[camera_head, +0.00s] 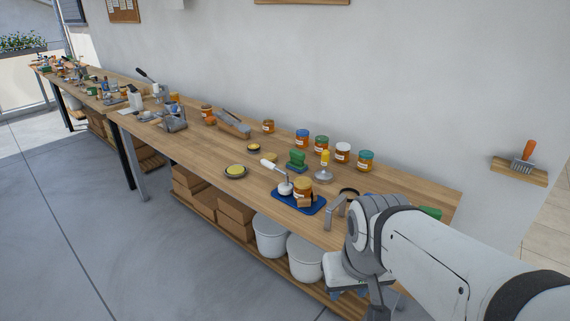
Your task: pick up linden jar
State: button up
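Jars of amber honey stand along the back of the bench: one with a blue lid (302,139), one with a green lid (321,146), one with a white lid (342,153) and one with a teal lid (366,160). Their labels are too small to read, so I cannot tell which is the linden jar. Another amber jar (303,187) stands on a blue tray (313,211). My gripper (350,292) hangs low at the bench's front edge, away from the jars. Its fingertips are not clear.
The wooden bench (215,150) runs along the wall. A green object (297,159), a yellow-topped dispenser (324,167) and a grey bent bar (335,207) stand near the jars. White buckets (269,236) and boxes (202,203) sit below. The floor at left is clear.

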aim_at(302, 184)
jog(key=i, duration=0.85)
jog(key=z, duration=2.85)
jog(key=k, duration=1.15)
jog(key=u, duration=1.9)
